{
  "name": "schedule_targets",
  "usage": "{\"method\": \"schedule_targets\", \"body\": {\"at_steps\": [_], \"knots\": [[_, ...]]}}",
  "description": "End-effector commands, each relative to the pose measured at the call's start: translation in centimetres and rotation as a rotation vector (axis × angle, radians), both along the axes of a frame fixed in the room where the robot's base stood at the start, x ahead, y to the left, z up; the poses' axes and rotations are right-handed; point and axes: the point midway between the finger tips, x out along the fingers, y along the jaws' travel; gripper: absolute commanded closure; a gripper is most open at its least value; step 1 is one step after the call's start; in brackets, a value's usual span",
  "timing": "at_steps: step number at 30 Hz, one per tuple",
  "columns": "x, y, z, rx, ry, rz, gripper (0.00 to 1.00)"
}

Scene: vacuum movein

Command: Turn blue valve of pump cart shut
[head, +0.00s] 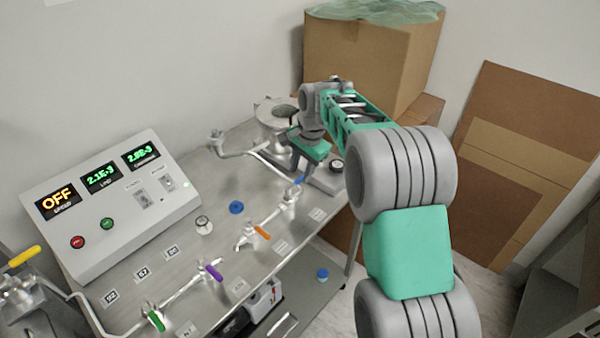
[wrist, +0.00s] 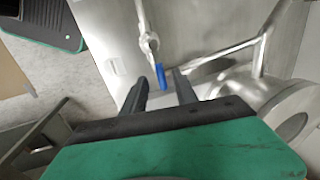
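The blue valve handle (head: 299,181) sits on the right end of the pipe row on the pump cart (head: 262,262), just below my gripper (head: 297,168). In the wrist view, the blue handle (wrist: 161,76) lies in line with the gap between the two dark fingers of my gripper (wrist: 159,80). The fingers are apart and nothing is clamped. The handle looks close to the right fingertip; I cannot tell whether they touch. In the wrist view it points roughly along the fingers.
Orange (head: 262,232), purple (head: 213,271) and green (head: 155,320) valve handles line the cart's front. A control box (head: 110,205) reads OFF. A metal flanged vessel (head: 275,112) and curved pipe stand behind my gripper. Cardboard boxes (head: 370,50) are at the back right.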

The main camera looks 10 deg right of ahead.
Motion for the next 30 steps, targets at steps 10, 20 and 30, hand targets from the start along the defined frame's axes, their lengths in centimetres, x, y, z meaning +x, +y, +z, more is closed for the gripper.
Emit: {"method": "schedule_targets", "body": {"at_steps": [10,20,30], "knots": [[0.4,0.3,-2.4,-0.001,-0.003,0.002,0.65],[0.4,0.3,-2.4,-0.001,-0.003,0.002,0.84],[0.4,0.3,-2.4,-0.001,-0.003,0.002,1.0]]}}
